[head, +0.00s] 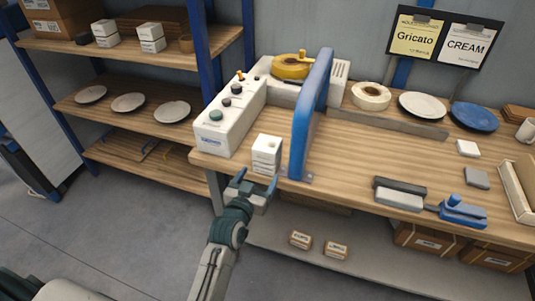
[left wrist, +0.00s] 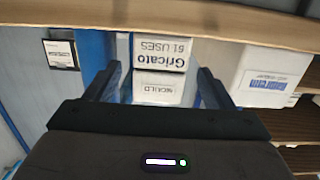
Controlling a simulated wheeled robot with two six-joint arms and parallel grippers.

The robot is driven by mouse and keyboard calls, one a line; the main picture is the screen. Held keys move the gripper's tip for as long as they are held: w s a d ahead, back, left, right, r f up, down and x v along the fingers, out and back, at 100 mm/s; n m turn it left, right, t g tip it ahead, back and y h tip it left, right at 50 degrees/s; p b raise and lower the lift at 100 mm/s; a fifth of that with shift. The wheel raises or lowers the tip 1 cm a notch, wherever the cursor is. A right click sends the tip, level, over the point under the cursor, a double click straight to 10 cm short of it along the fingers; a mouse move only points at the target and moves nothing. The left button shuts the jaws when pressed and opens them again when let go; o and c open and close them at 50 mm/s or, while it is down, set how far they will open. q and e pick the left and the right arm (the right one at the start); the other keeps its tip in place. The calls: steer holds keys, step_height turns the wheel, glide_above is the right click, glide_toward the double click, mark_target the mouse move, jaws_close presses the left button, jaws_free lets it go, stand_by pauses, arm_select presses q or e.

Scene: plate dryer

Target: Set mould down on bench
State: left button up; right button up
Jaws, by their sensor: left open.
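The mould (head: 266,153) is a white block standing upright on the wooden bench (head: 345,160), near its front left edge. My left gripper (head: 256,182) is open at the bench's front edge, just in front of the mould. In the left wrist view the mould appears between the two spread fingers (left wrist: 158,84), and the fingers look apart from it. My right gripper is not in view.
A white control box (head: 228,118) stands left of the mould, and a blue upright frame (head: 311,115) stands close on its right. A grey block (head: 400,194) and a blue tool (head: 463,211) lie further right. Shelves with plates and white blocks stand at left.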

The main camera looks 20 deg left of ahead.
mark_target(263, 153)
arm_select(q)
steer(key=shift+t, duration=0.5)
step_height(263, 153, up, 5)
steer(key=shift+r, duration=0.15)
steer(key=w+p, duration=0.1)
steer(key=w, duration=0.3)
steer(key=shift+w, duration=0.4)
steer(key=shift+w+p, duration=0.3)
steer(key=w+p, duration=0.2)
steer(key=w, duration=0.2)
steer(key=shift+w+d, duration=0.15)
steer(key=shift+w, duration=0.15)
steer(key=shift+w+f, duration=0.2)
steer(key=shift+w, duration=0.1)
steer(key=shift+s, duration=0.1)
steer(key=shift+c, duration=0.3)
